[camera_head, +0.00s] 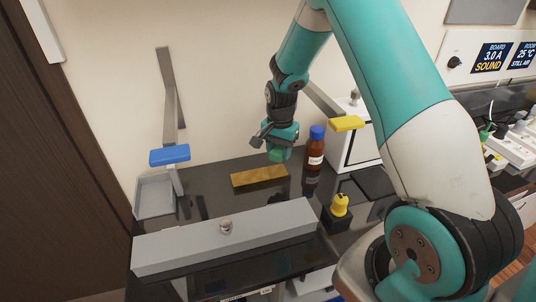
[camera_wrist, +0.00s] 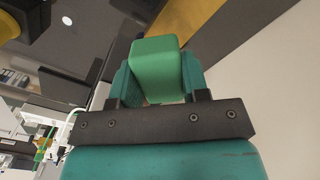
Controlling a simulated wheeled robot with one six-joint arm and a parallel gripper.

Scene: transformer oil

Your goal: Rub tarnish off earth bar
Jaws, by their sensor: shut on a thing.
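The earth bar (camera_head: 259,176) is a flat brass-brown bar lying on the dark glossy bench near the back wall. Part of it also shows at the top right of the wrist view (camera_wrist: 184,22). My gripper (camera_head: 278,151) is shut on a green block (camera_wrist: 157,68), which sticks out between the fingers. In the head view the green block is just above and behind the bar's right end; I cannot tell whether it touches the bar. The bar's surface looks mottled and brownish.
A brown bottle with a blue cap (camera_head: 314,150) stands right of the bar. A long grey box (camera_head: 180,244) lies in front. A yellow-topped item in a black holder (camera_head: 339,210) stands at right. A grey tray (camera_head: 154,196) sits left. Blue (camera_head: 169,155) and yellow (camera_head: 347,123) handles flank the arm.

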